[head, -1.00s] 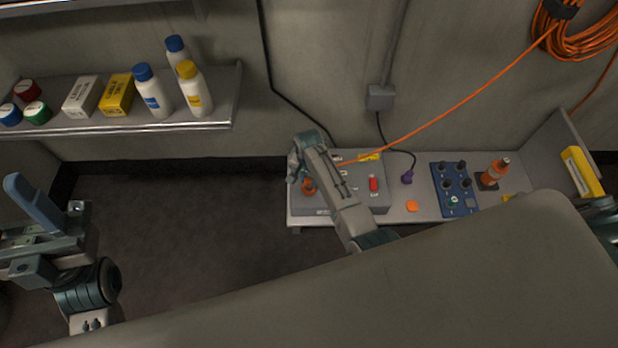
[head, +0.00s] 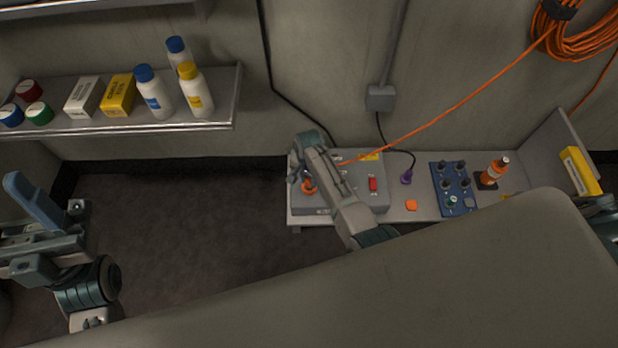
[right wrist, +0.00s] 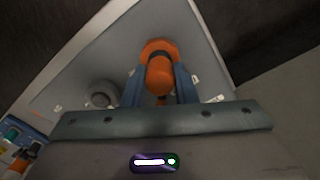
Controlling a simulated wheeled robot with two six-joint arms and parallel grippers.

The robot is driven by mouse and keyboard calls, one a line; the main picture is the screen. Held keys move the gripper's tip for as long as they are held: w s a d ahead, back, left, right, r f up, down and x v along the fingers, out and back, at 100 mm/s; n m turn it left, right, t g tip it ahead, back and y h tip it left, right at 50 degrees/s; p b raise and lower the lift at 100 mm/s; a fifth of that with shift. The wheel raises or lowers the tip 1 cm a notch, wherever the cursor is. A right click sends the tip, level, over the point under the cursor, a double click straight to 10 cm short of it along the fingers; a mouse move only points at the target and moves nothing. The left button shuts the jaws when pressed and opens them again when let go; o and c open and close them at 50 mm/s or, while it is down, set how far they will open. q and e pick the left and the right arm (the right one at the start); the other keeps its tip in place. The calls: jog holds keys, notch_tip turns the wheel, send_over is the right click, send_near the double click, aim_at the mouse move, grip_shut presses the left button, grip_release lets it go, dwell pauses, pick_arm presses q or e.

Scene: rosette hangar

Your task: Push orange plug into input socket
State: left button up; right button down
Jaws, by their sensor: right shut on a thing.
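The orange plug (right wrist: 160,75) is between the two blue fingers of my right gripper (right wrist: 160,88), which is shut on it. In the head view the plug (head: 309,187) shows under the gripper (head: 303,180), at the left part of the grey box (head: 345,200). In the wrist view an orange ring (right wrist: 157,46) surrounds the plug's far end against the box face. I cannot tell how deep the plug sits, and the input socket's opening is hidden.
An orange cable (head: 450,115) runs from a wall coil (head: 580,35) to behind my right arm. A red switch (head: 373,184), purple plug (head: 406,177), orange button (head: 411,204) and blue knob panel (head: 454,188) are to the right. A shelf (head: 150,128) holds bottles and boxes.

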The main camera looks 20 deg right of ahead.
jog(key=shift+f, duration=0.25)
dwell(0.7)
jog(key=c, duration=1.1)
grip_release()
jog(key=shift+p, duration=0.3)
notch_tip(320, 180, up, 11)
jog(key=p, duration=0.3)
jog(key=shift+f+p, duration=0.15)
jog(key=shift+p, duration=0.25)
